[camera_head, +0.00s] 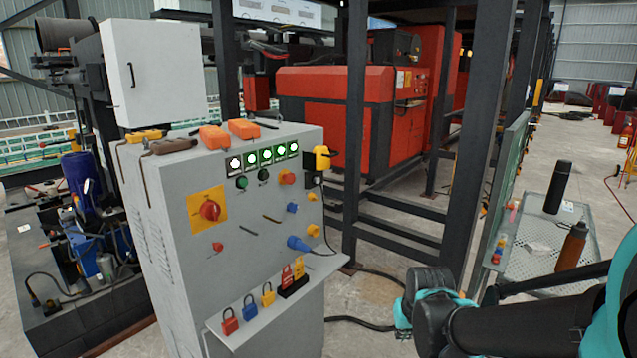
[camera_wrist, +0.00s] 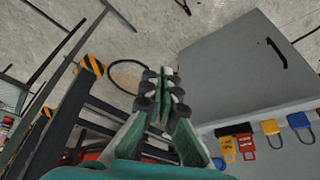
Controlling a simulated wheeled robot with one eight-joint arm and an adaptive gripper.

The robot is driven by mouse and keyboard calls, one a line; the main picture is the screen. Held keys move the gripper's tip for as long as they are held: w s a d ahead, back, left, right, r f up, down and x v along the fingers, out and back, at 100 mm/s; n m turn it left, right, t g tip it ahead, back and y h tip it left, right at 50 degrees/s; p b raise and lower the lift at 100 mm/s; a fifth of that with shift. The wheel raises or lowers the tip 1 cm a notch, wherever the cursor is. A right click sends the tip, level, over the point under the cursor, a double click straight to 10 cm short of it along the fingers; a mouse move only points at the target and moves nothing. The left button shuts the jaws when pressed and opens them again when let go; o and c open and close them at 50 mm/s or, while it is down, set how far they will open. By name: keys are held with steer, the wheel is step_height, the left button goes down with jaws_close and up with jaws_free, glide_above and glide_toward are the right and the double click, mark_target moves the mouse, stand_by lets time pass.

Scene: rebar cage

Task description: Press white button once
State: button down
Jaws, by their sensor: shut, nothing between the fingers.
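The grey control cabinet (camera_head: 250,220) stands left of centre in the head view. A row of lit round lamps or buttons runs along the top of its sloped panel. The leftmost is the white button (camera_head: 235,164), and those right of it have green surrounds. My gripper (camera_wrist: 161,85) is shut and empty in the wrist view, its fingers pointing away from the camera. The cabinet also shows there (camera_wrist: 240,70), to the right of the fingers and apart from them. The white button does not show in the wrist view. My arm (camera_head: 450,310) is at the lower right of the head view.
Below the white button are a green button (camera_head: 241,183) and a red rotary switch (camera_head: 209,210) on yellow. Dark steel posts (camera_head: 354,130) rise right of the cabinet. A mesh table (camera_head: 595,245) with bottles stands at right.

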mark_target(318, 181)
stand_by(0.4)
steer(key=w+a+r+m+t, duration=0.2)
steer(key=w+a+r+t, duration=0.2)
steer(key=w+r, duration=0.3)
steer(key=w+a+r+m+t+y, duration=0.1)
steer(key=w+a+r+t, duration=0.3)
steer(key=w, duration=1.4)
steer(key=w+a+r+m+t+y, duration=0.1)
steer(key=w+a+r+m+t, duration=0.2)
steer(key=w+r+t, duration=0.4)
steer(key=shift+w+a+r, duration=0.75)
steer(key=shift+w+r, duration=1.3)
steer(key=shift+w, duration=1)
steer(key=w+a, duration=0.5)
steer(key=a, duration=0.2)
steer(key=shift+w, duration=0.2)
steer(key=shift+w+a, duration=0.3)
steer(key=shift+a, duration=0.05)
